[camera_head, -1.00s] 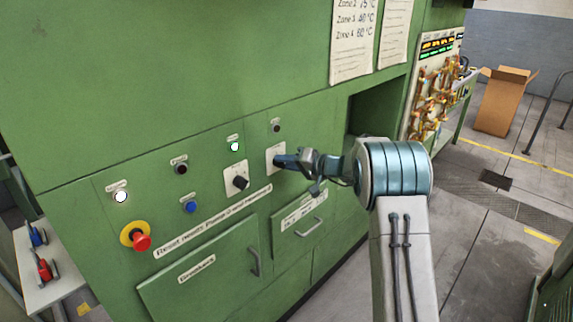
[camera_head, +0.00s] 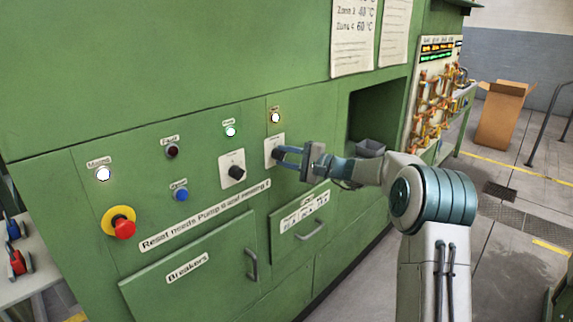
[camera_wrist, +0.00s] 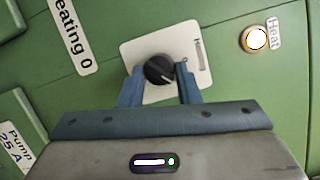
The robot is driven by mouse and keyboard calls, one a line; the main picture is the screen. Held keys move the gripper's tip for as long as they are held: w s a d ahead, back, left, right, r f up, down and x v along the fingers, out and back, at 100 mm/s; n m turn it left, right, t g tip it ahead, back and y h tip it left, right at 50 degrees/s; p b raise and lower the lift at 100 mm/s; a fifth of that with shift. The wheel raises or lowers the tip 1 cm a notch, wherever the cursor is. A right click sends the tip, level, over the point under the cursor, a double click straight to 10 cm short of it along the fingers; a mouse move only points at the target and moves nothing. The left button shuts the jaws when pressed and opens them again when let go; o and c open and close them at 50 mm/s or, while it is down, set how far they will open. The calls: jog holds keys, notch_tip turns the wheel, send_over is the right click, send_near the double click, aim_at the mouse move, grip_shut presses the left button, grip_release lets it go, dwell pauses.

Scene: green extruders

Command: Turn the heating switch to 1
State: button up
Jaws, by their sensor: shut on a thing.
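The heating switch (camera_wrist: 159,71) is a round black knob on a white plate (camera_wrist: 130,54) on the green panel. My gripper also shows in the head view (camera_head: 279,154), reaching the plate from the right. The Heat lamp (camera_head: 275,117) above the plate glows white, also in the wrist view (camera_wrist: 256,39).
Drawer handles (camera_head: 312,231) stick out below. An open recess (camera_head: 375,112) lies to the right.

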jog(key=shift+f+m+t+y+b, duration=0.15)
jog(key=shift+m+b, duration=0.15)
jog(key=shift+m, duration=0.35)
jog(key=shift+m+t+y+b, duration=0.15)
jog(key=shift+m+b, duration=0.15)
jog(key=shift+m, duration=0.35)
jog(key=o, duration=1)
jog(key=shift+c, duration=0.2)
jog(key=b+v, duration=0.2)
jog(key=v, duration=1.1)
jog(key=shift+s+d, duration=0.25)
jog(key=shift+d, duration=0.05)
